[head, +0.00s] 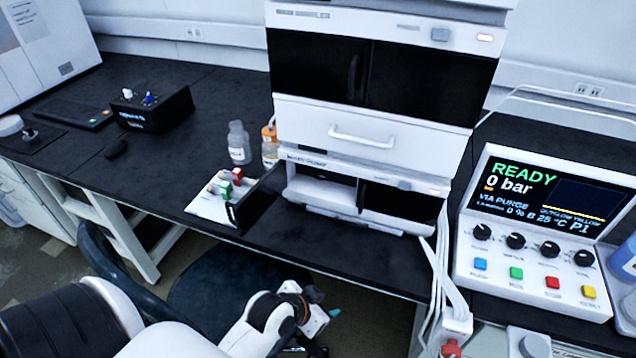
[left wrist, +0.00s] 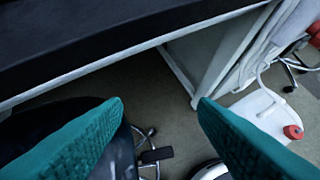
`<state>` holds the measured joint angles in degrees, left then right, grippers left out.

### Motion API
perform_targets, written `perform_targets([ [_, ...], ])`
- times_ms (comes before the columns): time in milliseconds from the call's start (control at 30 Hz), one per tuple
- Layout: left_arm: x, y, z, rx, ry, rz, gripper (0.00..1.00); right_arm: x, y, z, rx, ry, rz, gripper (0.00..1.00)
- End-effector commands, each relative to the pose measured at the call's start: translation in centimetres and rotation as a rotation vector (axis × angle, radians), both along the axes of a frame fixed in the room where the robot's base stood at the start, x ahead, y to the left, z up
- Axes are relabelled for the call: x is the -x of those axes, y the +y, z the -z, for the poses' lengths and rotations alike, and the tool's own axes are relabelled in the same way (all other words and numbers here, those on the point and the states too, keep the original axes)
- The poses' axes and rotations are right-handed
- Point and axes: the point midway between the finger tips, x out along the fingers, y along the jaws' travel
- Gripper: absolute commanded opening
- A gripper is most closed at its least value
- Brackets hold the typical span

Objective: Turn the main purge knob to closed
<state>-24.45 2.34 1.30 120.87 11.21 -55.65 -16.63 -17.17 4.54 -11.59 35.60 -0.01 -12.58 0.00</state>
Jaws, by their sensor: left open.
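I cannot tell which knob is the main purge knob. The control unit (head: 540,270) at the right has a row of black knobs (head: 515,241) above several coloured buttons. Its screen (head: 545,195) reads "READY", "0 bar" and "VIA PURGE". A round grey knob (head: 535,345) shows at the bottom right edge, partly cut off. My left gripper (head: 318,328) is low, in front of the bench edge and well left of the control unit. In the left wrist view its teal fingers (left wrist: 160,108) are apart with nothing between them. My right gripper is not in view.
The white module stack (head: 390,140) stands on the black bench (head: 200,85). A dark door (head: 256,200) juts out from its lower module. A white plate with coloured blocks (head: 205,208), bottles (head: 239,143) and a black box (head: 152,108) stand left. White tubes (head: 445,275) hang at the right.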

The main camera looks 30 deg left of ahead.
Motion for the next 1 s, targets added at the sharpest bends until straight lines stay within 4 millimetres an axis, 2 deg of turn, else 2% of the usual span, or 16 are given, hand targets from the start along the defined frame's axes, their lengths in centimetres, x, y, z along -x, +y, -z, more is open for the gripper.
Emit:
perform_targets([
  [33,-1.6,0.6,-1.7,-0.001,-0.093,-0.001,0.53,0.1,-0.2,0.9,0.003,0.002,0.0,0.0],
  [100,-3.6,1.6,-3.5,-0.006,-0.202,-0.007,0.53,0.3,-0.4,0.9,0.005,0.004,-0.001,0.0],
  [200,-5.9,3.1,-5.4,-0.023,-0.336,-0.031,0.53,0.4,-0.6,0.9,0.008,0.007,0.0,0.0],
  [400,-9.4,7.2,-9.0,-0.085,-0.595,-0.13,0.53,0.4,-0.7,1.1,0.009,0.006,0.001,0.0],
  [533,-10.7,10.4,-11.2,-0.145,-0.74,-0.224,0.53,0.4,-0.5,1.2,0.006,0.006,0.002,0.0],
  [633,-11.0,12.3,-12.2,-0.184,-0.809,-0.286,0.53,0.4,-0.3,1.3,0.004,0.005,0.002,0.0],
  [767,-11.6,13.3,-12.8,-0.205,-0.843,-0.317,0.53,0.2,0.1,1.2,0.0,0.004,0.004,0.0],
  [867,-12.8,13.6,-12.9,-0.206,-0.845,-0.319,0.53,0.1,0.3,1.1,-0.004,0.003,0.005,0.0],
  [1000,-15.5,14.3,-12.9,-0.206,-0.846,-0.317,0.53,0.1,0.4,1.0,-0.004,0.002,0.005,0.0],
])
